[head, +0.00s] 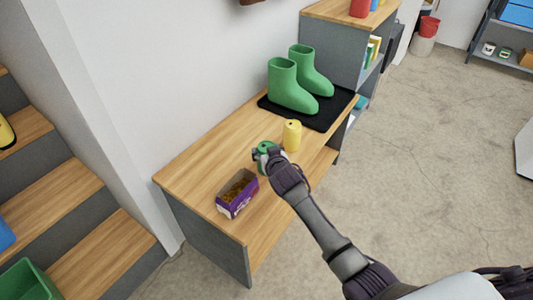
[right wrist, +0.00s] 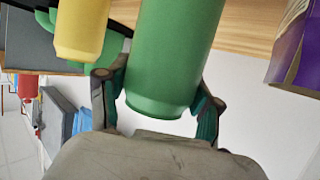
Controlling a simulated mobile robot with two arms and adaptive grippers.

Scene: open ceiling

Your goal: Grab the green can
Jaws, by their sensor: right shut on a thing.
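The green can (head: 265,147) is on the wooden bench, mostly covered by my right gripper in the head view. In the right wrist view the green can (right wrist: 170,60) fills the space between the two fingers. My right gripper (head: 268,157) is shut on it, with one finger on each side; it also shows in the right wrist view (right wrist: 158,105). In the head view I cannot tell whether the can touches the bench top. My left gripper is not in view.
A yellow can (head: 292,136) stands close beside the green can. A purple box (head: 237,194) with brown contents sits nearer the front of the bench (head: 190,172). Green boots (head: 291,88) stand on a black mat (head: 335,108) behind. Wooden steps (head: 85,205) are at left.

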